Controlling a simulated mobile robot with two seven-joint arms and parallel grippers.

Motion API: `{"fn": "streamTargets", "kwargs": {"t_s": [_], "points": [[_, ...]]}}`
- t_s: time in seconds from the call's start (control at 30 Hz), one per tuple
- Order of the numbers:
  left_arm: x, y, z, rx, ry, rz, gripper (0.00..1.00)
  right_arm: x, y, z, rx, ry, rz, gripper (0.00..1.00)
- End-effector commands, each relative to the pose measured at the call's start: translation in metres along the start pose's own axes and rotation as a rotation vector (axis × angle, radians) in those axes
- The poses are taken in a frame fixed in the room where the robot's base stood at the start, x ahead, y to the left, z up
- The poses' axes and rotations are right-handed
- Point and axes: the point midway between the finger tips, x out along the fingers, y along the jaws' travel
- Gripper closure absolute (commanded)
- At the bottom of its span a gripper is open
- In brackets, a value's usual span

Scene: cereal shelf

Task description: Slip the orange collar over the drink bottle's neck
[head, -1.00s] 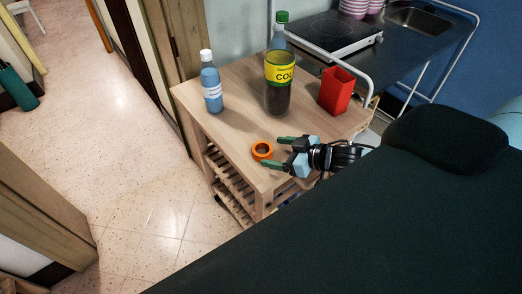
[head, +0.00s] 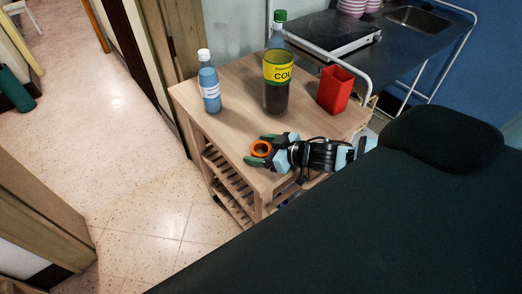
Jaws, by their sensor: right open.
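The orange collar (head: 262,155), a small ring, lies flat near the front edge of the wooden cart top. My right gripper (head: 257,149) comes in from the right, low over the cart, with its green-tipped fingers open on either side of the collar. I cannot tell whether the fingers touch it. A tall dark cola bottle (head: 276,98) with a green cap and yellow label stands upright farther back. A smaller blue bottle (head: 210,83) with a white cap and pale label stands upright at the back left. Neither bottle has a collar on its neck. My left gripper is not in view.
A red open-topped container (head: 335,91) stands at the cart's right. The wooden cart top (head: 231,120) is clear between the bottles and collar. Behind is a dark counter (head: 395,55) with a cooktop (head: 325,34), sink and stacked pink-striped cups, bordered by a white rail.

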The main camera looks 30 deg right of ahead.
Motion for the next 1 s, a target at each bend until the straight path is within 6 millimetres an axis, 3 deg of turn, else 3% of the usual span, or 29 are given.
{"fn": "streamTargets", "kwargs": {"t_s": [0.17, 0.5, 0.8, 1.0], "points": [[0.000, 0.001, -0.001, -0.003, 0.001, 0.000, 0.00, 0.000, 0.000, 0.000, 0.000, 0.000, 0.000, 0.26], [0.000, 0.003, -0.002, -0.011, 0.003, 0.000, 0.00, 0.000, 0.000, 0.000, -0.001, 0.000, 0.000, 0.70], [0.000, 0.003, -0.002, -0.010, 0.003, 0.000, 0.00, -0.001, 0.000, -0.002, -0.001, 0.001, 0.000, 0.72], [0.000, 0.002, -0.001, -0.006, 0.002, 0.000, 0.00, -0.005, 0.001, -0.013, -0.003, 0.002, 0.000, 0.72]]}}
